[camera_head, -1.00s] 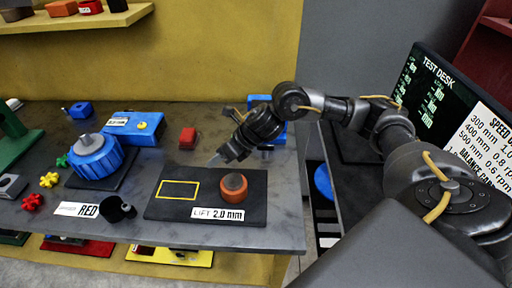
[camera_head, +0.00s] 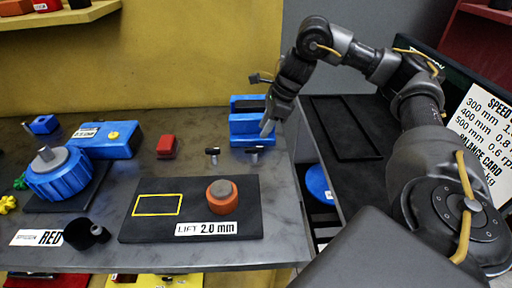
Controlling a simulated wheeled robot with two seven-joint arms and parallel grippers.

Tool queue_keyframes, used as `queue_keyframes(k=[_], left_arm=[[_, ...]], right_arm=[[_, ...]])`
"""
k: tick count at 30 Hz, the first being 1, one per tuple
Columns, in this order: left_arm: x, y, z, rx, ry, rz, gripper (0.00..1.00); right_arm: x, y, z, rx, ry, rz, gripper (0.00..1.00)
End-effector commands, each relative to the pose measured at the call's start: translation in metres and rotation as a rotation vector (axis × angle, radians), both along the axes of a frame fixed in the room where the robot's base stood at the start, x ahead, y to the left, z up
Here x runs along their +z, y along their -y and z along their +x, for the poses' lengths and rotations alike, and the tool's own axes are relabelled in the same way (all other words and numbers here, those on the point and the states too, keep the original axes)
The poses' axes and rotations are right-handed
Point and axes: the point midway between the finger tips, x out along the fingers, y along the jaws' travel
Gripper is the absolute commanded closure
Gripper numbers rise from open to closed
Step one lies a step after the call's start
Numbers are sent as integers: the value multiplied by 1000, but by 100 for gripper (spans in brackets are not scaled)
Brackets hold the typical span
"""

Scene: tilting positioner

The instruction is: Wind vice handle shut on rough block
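A blue vice-like fixture (camera_head: 240,127) stands at the back right of the grey bench, with a dark gap between its two blue parts. A small dark T-shaped handle (camera_head: 254,150) shows at its front, and a similar one (camera_head: 212,152) stands to its left. No block can be made out in the gap, partly covered by my gripper. My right gripper (camera_head: 268,128) points down at the fixture's right side, in front of it in the picture. Whether it touches, and whether its fingers are apart, cannot be told. My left gripper is out of view.
A black mat (camera_head: 150,229) holds an orange cylinder (camera_head: 222,197) and a yellow outline. A red block (camera_head: 166,147) lies behind it. A blue round positioner (camera_head: 62,175) and blue box (camera_head: 112,140) stand left. A black cup (camera_head: 85,233) is near the front edge.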

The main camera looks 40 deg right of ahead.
Motion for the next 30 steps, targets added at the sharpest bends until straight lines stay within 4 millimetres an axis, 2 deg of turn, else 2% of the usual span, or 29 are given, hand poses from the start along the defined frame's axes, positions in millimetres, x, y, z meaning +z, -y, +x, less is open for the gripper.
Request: queue_keyframes(k=[3,12,18,25,30], left_arm=[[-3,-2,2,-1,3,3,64],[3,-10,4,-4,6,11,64],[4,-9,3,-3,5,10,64],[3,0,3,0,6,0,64],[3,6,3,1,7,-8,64]], right_arm=[[-25,-6,4,-2,-6,-1,66],[-63,-19,14,-4,-2,-2,66],[-71,-21,16,-5,-1,-1,66],[-72,-21,16,-5,-1,-1,66],[-72,-21,16,-5,-1,-1,89]])
